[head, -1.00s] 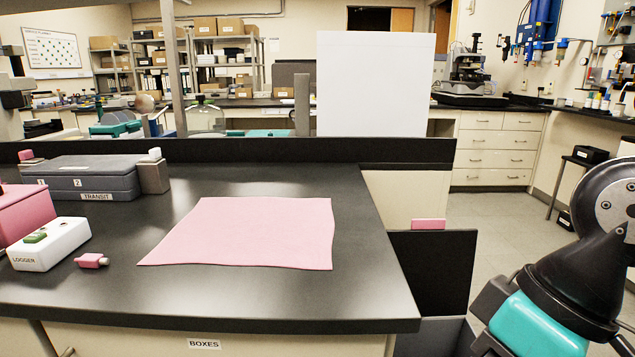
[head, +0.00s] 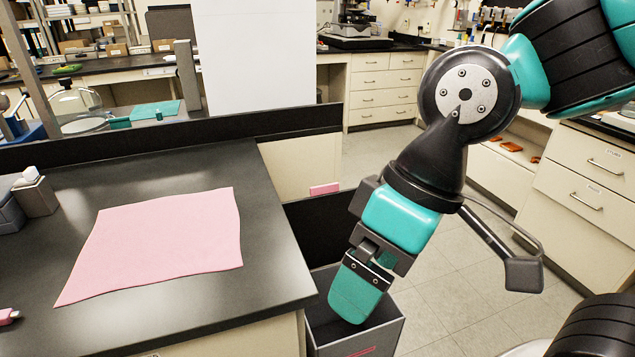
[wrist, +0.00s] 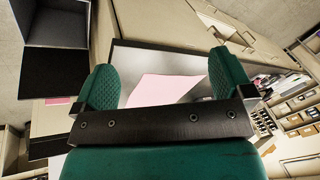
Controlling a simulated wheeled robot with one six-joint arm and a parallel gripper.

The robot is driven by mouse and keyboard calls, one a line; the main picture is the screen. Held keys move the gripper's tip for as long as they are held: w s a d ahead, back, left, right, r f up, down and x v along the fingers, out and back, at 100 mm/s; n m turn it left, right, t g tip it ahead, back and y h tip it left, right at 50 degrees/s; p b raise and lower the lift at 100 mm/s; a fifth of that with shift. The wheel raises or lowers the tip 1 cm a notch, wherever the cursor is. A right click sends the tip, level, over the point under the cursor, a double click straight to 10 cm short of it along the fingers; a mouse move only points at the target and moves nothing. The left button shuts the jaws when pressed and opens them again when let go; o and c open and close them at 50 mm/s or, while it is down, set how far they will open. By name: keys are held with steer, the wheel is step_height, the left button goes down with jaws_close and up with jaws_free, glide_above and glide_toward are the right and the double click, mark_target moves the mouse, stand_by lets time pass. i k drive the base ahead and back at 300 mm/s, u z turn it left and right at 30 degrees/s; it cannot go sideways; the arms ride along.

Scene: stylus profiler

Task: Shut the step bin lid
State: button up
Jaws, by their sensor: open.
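The step bin (head: 388,338) is a grey box beside the bench's right end. Its black lid (head: 312,226) stands upright at the back, open, with a pink tab (head: 324,189) at its top edge. My gripper (head: 358,292) covers part of the bin's opening and lid in the head view. In the wrist view the bin (wrist: 62,22), the lid (wrist: 50,73) and the tab (wrist: 58,100) lie at the left, outside the fingers. My gripper (wrist: 165,85) is open with nothing between its fingers; I cannot tell its exact height above the bin.
The black bench (head: 190,312) carries a pink sheet (head: 165,240). A black upstand (head: 200,133) runs along its back, with a white panel (head: 255,55) behind. Drawer cabinets (head: 590,190) stand at the right. The floor (head: 455,270) right of the bin is clear.

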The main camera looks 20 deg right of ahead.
mark_target(323, 225)
steer(key=u, duration=0.05)
steer(key=k, duration=0.5)
steer(key=z, duration=0.65)
steer(key=i, duration=1.2)
steer(key=u, duration=0.6)
